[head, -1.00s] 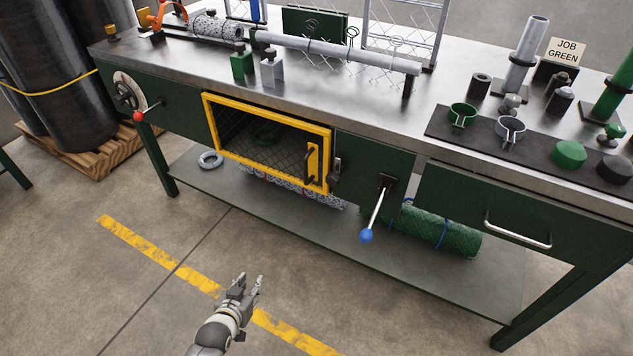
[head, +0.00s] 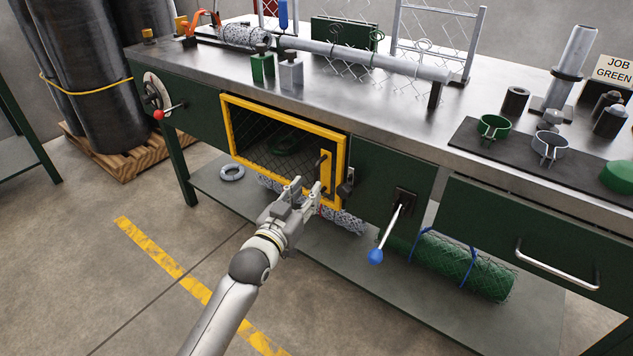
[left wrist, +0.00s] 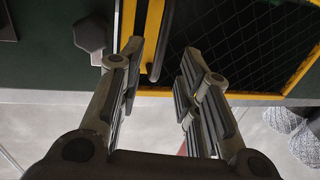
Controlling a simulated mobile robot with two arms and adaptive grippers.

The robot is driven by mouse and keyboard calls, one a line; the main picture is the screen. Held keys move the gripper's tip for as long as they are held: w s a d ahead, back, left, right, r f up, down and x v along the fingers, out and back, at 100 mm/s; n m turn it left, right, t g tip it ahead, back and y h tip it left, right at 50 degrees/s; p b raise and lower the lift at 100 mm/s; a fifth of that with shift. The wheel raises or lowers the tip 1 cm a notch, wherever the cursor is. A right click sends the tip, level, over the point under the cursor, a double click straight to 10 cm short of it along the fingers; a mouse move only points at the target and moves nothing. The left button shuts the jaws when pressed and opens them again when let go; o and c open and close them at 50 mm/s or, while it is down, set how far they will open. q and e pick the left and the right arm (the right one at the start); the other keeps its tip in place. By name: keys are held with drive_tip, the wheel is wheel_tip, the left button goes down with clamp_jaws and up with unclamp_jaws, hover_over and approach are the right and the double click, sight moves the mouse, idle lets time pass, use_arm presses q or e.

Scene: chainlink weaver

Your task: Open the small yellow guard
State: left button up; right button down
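The small yellow guard (head: 283,113) is a yellow frame with dark mesh on the bench front, and it looks shut. Its upright handle (head: 322,168) is at the right side of the frame. A dark latch or knob (head: 346,188) sits just right of the frame. My left gripper (head: 307,188) is open and empty, in front of the guard's lower right part. In the left wrist view the dark handle (left wrist: 158,45) shows between and beyond the spread fingers (left wrist: 163,52). I cannot tell whether they touch it. My right gripper is not in view.
A blue-knobbed lever (head: 376,256) sticks out right of the guard. Further right is a drawer with a metal handle (head: 545,265). A red-knobbed crank (head: 159,114) is at the left. Below, the shelf (head: 345,270) holds mesh rolls. The floor in front is clear.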

sight(315, 180)
use_arm(q)
drive_tip(key=shift+b+x, duration=0.6)
drive_tip(key=shift+x, duration=2.55)
clamp_jaws()
